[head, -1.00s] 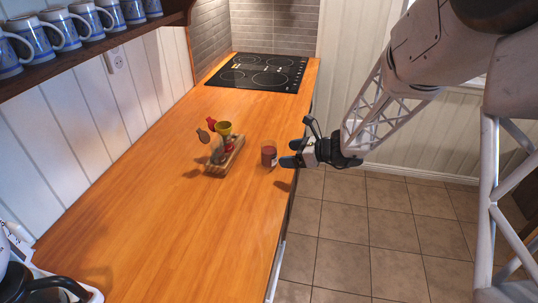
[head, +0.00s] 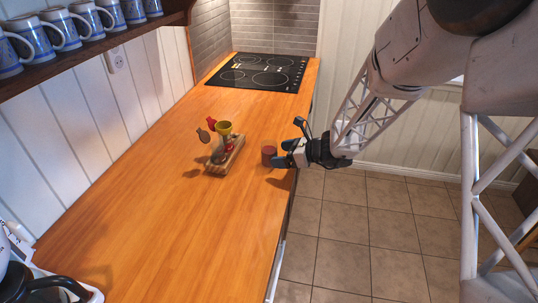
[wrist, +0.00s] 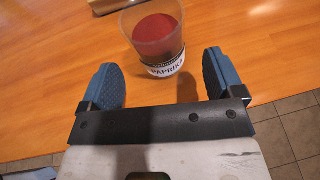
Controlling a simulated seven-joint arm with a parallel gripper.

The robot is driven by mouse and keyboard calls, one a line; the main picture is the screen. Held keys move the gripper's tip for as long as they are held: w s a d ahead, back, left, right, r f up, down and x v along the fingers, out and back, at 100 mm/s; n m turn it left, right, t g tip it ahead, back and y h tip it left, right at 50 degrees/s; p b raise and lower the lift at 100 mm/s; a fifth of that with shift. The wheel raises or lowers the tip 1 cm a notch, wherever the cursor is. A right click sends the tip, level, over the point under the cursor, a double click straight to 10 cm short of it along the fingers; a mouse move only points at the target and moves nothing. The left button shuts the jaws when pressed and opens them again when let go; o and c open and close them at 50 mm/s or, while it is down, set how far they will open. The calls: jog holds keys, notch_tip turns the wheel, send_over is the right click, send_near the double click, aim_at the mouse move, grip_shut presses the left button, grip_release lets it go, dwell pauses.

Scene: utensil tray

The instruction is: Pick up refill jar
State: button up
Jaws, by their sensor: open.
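The refill jar (head: 268,155) is a small clear jar with dark red contents, upright on the wooden counter near its right edge. In the wrist view the jar (wrist: 158,38) shows a label reading "PAPRIKA", and it stands just beyond the fingertips, roughly centred between them. My gripper (head: 280,154) comes in from the right, low over the counter edge, close beside the jar. In the wrist view my gripper (wrist: 164,75) has its two blue fingers spread wide with nothing between them. In the head view the fingers partly cover the jar's right side.
A black cooktop (head: 258,72) lies at the far end. The counter's near part is mostly clear.

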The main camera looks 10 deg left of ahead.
aim_at(275, 146)
jog(key=shift+x, duration=2.4)
jog(key=c, duration=1.1)
jog(key=shift+r, duration=0.15)
jog(key=shift+r, duration=0.8)
jog(key=shift+s+d+r, duration=0.1)
jog(key=shift+s+r, duration=0.05)
jog(key=shift+r, duration=0.8)
jog(key=s+d, duration=0.2)
jog(key=s, duration=0.2)
jog(key=s+d, duration=0.2)
jog(key=s, duration=0.3)
jog(key=s+d+r, duration=0.1)
jog(key=s+d, duration=0.2)
jog(key=s, duration=0.2)
jog(key=shift+r, duration=0.1)
